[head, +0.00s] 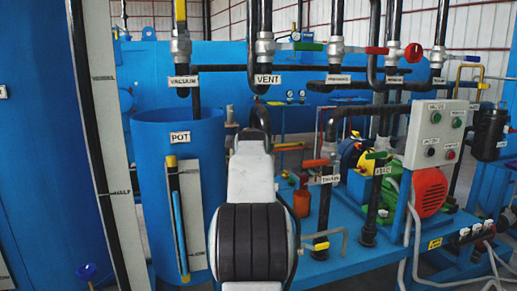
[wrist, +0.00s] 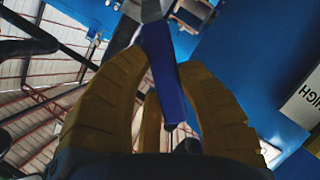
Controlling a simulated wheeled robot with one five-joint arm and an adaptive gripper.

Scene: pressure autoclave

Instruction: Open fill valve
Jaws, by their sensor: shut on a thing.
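In the wrist view my gripper (wrist: 166,66), with ridged yellow fingers, is shut on a blue valve lever (wrist: 163,72). The lever runs down between the fingers from a grey metal valve body (wrist: 152,9) at the top. No fill label is readable, so I cannot tell by name that this is the fill valve. In the head view my arm stands in the middle and my gripper cannot be made out.
The head view shows a blue pot (head: 180,135), vacuum (head: 183,82) and vent (head: 267,79) labels, and pipes with green and red handles. A control box (head: 436,134) and red motor (head: 430,195) stand right. A HIGH label (wrist: 301,97) shows in the wrist view.

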